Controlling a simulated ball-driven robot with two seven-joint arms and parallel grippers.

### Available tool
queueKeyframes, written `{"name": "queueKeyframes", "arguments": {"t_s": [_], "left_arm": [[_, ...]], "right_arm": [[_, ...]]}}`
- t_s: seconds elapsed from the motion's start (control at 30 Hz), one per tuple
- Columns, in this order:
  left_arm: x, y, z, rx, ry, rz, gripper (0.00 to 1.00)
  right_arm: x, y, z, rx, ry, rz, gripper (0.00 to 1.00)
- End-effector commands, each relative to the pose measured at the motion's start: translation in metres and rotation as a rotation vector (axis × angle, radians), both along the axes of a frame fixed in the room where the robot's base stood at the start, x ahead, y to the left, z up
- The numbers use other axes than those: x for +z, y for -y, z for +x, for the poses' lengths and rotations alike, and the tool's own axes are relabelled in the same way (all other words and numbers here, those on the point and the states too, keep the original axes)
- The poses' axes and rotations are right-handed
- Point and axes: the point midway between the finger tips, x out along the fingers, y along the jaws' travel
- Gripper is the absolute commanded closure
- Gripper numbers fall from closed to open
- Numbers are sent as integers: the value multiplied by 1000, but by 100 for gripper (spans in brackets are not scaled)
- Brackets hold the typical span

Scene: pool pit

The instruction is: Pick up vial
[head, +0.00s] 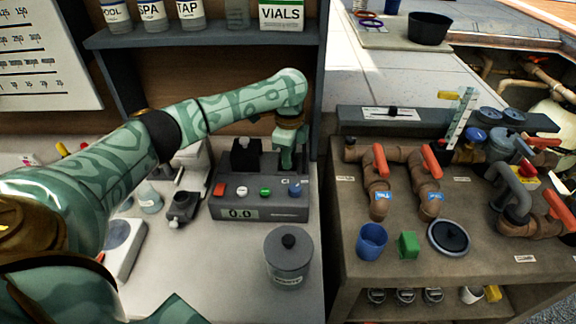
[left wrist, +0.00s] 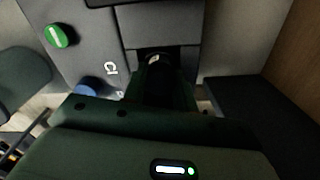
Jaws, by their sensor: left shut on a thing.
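My left gripper (head: 288,158) points down over the back right part of a grey meter (head: 262,213) with a 0.0 display. In the left wrist view the gripper (left wrist: 155,68) is shut at a dark slot in the meter's top. A small pale spot, seemingly the top of the vial (left wrist: 154,60), shows between the fingertips. The rest of the vial is hidden by the fingers and the slot, and I cannot tell whether it is clear of the slot. My right gripper is out of view.
A black block (head: 246,158) stands on the meter left of the gripper. A grey lidded canister (head: 288,258) stands in front. A shelf (head: 205,38) with bottles and a VIALS box (head: 282,15) is behind. Pipes with red handles (head: 381,160) are on the right bench.

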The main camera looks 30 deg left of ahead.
Motion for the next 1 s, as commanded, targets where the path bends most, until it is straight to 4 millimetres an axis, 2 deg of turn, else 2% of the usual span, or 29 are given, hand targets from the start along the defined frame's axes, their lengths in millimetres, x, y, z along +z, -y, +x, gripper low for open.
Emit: {"name": "queueKeyframes", "arguments": {"t_s": [0.17,0.33,0.73,1.0], "left_arm": [[1,0,0,0,1,0,94],[11,0,0,0,2,0,94],[76,0,1,0,3,-1,94],[74,34,-46,-4,-2,0,94]], "right_arm": [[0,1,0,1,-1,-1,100],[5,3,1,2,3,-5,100],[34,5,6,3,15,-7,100],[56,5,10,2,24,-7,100]]}}
